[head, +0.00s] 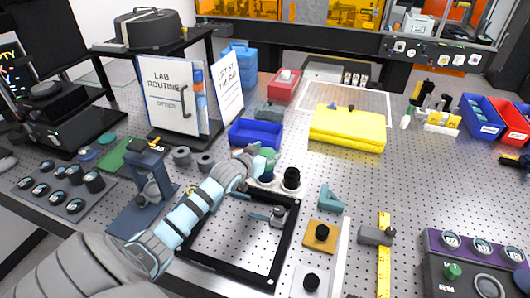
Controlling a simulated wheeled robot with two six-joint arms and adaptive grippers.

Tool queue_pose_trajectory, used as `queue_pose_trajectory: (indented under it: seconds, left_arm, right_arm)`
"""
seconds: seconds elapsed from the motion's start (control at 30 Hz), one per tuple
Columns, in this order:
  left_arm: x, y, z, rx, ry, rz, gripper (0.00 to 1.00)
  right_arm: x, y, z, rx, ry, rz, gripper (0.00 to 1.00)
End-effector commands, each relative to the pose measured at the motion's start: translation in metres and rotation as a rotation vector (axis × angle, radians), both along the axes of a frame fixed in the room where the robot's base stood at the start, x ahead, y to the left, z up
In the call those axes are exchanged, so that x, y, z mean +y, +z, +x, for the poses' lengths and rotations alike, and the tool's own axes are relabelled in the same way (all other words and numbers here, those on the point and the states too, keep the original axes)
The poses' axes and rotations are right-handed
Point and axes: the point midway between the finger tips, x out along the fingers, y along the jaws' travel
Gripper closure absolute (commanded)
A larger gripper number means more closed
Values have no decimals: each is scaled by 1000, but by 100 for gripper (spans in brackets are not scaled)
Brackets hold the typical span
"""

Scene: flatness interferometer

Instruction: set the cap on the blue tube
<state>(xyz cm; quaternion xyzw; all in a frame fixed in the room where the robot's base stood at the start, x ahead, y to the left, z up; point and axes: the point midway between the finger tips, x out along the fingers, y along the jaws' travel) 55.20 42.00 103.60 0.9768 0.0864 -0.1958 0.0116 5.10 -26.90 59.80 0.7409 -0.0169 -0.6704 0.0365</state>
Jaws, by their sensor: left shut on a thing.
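My left gripper (255,160) reaches in from the lower left, past the middle of the bench. It is shut on a small green piece (269,153), which looks like the cap and is partly hidden by the fingers. Just below it stands a short round piece with a dark blue part (266,180), which looks like the blue tube; its upper part is hidden by the gripper. I cannot tell whether the cap touches the tube. My right gripper is not in view.
A black cylinder (291,178) stands close right of the tube. A black square frame (279,248) lies in front, under my arm.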

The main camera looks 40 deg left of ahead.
Motion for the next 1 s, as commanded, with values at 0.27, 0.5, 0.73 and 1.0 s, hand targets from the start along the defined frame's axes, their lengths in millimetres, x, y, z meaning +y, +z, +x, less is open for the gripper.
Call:
queue_pose_trajectory:
  seconds: [0.27, 0.5, 0.73, 1.0]
  left_arm:
    - [0, -12, 0, 0, 0, -1, 65]
    - [0, -21, 0, 0, 0, 0, 65]
    - [0, -22, 0, 0, 0, 1, 65]
    - [0, -22, 0, 0, 0, 0, 24]
  right_arm:
    - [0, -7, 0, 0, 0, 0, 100]
    - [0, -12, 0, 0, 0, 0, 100]
    - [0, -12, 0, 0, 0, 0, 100]
    - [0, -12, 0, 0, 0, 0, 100]
